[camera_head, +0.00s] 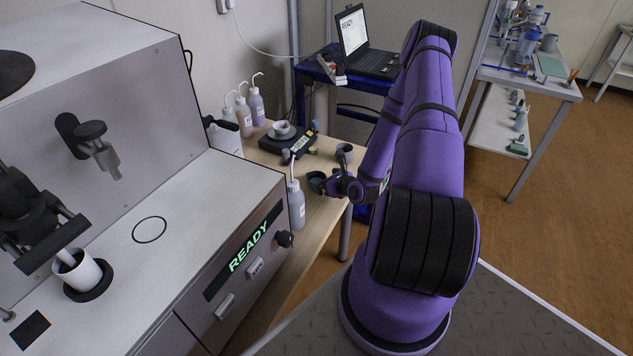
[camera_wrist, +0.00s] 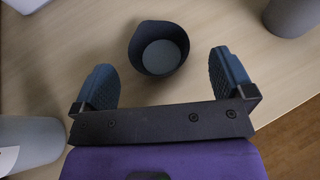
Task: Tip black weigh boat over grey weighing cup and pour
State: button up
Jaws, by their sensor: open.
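The black weigh boat (camera_head: 316,181), a small round dark cup with a raised lip on one side, sits upright on the wooden bench. In the wrist view the weigh boat (camera_wrist: 158,50) lies between and just ahead of the fingertips, and looks empty. My gripper (camera_head: 333,185) is open beside it; in the wrist view my gripper (camera_wrist: 161,62) has its blue pads apart, with a gap on both sides of the boat. A grey cup (camera_head: 281,128), apparently the weighing cup, stands on the black balance (camera_head: 288,144) farther back; its inside is too small to judge.
A wash bottle (camera_head: 296,205) stands close left of my gripper. A dark grey cup (camera_head: 344,152) stands behind it, near the bench's right edge. Several wash bottles (camera_head: 245,115) stand at the back. The large analyser (camera_head: 215,215) fills the left.

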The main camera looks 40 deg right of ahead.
aim_at(312, 175)
jog(key=x, duration=0.4)
jog(key=shift+w+a, duration=0.1)
jog(key=shift+w, duration=0.05)
jog(key=c, duration=0.8)
jog(key=shift+c, duration=0.2)
